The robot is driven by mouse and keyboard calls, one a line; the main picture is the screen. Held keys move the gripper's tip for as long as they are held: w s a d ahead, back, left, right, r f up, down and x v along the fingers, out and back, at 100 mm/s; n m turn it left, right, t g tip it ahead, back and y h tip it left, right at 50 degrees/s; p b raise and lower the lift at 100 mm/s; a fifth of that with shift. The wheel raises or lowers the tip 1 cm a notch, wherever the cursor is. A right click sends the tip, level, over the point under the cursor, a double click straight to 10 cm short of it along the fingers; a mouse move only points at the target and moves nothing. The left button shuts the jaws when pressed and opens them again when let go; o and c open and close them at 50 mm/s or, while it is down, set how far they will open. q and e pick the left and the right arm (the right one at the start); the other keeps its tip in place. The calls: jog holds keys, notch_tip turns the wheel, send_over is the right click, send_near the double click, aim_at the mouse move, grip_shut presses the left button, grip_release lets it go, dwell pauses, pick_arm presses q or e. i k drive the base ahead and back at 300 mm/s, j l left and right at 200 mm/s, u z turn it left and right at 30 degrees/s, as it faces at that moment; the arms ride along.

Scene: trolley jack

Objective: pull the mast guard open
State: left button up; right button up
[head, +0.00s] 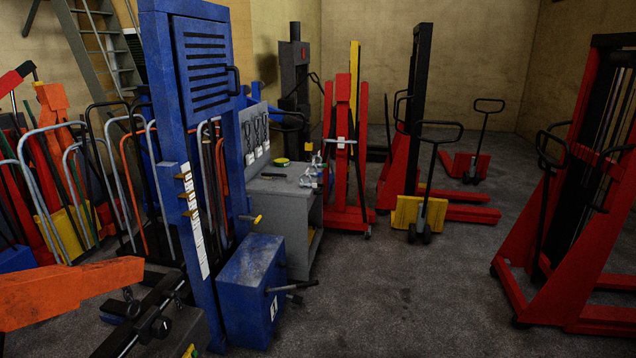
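The mast guard (207,66) is a blue louvred panel high on the blue mast (157,100), left of centre in the head view. A dark handle (234,80) stands out from its right edge. The guard looks about flush with the mast's frame; I cannot tell if there is a small gap. Below it the mast is uncovered and shows upright bars. Neither of my grippers is in view, and nothing is seen touching the guard or its handle.
A blue box (252,290) with dark levers stands at the mast's foot. A grey bench (275,200) holds small tools behind it. An orange beam (65,290) juts in at lower left. Red lifts (570,230) stand right. Floor (400,300) at centre right is clear.

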aim_at(201, 49)
jog(key=i, duration=2.15)
